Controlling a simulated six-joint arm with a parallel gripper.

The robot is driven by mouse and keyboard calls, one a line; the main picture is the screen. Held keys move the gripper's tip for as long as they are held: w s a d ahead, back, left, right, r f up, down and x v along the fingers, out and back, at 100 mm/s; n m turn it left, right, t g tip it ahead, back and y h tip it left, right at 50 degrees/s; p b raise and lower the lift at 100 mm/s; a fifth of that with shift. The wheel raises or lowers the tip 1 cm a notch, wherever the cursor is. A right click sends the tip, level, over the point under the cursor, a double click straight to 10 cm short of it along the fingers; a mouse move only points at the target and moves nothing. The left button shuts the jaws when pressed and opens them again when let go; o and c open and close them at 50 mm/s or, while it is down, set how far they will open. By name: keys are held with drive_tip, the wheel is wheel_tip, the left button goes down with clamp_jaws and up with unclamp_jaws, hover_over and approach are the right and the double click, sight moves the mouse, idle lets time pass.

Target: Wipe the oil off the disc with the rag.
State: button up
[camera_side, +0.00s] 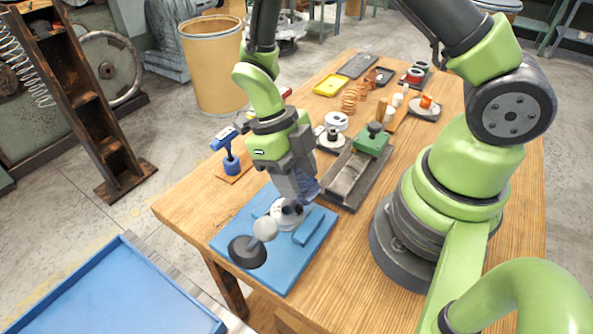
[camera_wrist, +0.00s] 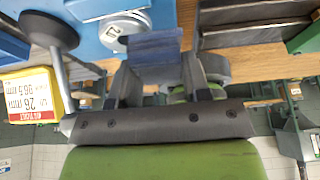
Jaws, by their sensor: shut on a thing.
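My gripper (camera_side: 303,187) points down over the blue mat (camera_side: 232,228) and is shut on a dark blue rag (camera_side: 310,192). In the wrist view the rag (camera_wrist: 155,47) shows between the finger pads of my gripper (camera_wrist: 158,82). A pale round piece with a grey rim, apparently the disc (camera_side: 283,214), lies on the mat just below and left of the rag. It shows in the wrist view as a pale labelled round (camera_wrist: 112,36), partly covered by the rag. I cannot tell whether rag and disc touch. Oil is not distinguishable.
A blue block (camera_side: 308,226) lies right of the disc. A grey fixture with a green block (camera_side: 372,139) stands behind. A blue tool (camera_side: 231,164) stands left.

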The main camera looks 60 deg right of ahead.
drive_tip(key=shift+f, duration=0.8)
drive_tip(key=shift+r, duration=0.1)
drive_tip(key=shift+w+d+f, duration=0.1)
drive_tip(key=shift+w+d, duration=0.4)
drive_tip(key=shift+d, duration=0.25)
drive_tip(key=shift+w+d+f, duration=0.1)
drive_tip(key=shift+w+d, duration=0.4)
drive_tip(key=shift+d, duration=0.3)
drive_tip(key=shift+w+d+f, duration=0.1)
drive_tip(key=shift+w+d, duration=0.4)
drive_tip(key=shift+d, duration=0.25)
drive_tip(key=shift+r, duration=0.1)
drive_tip(key=shift+r, duration=2.95)
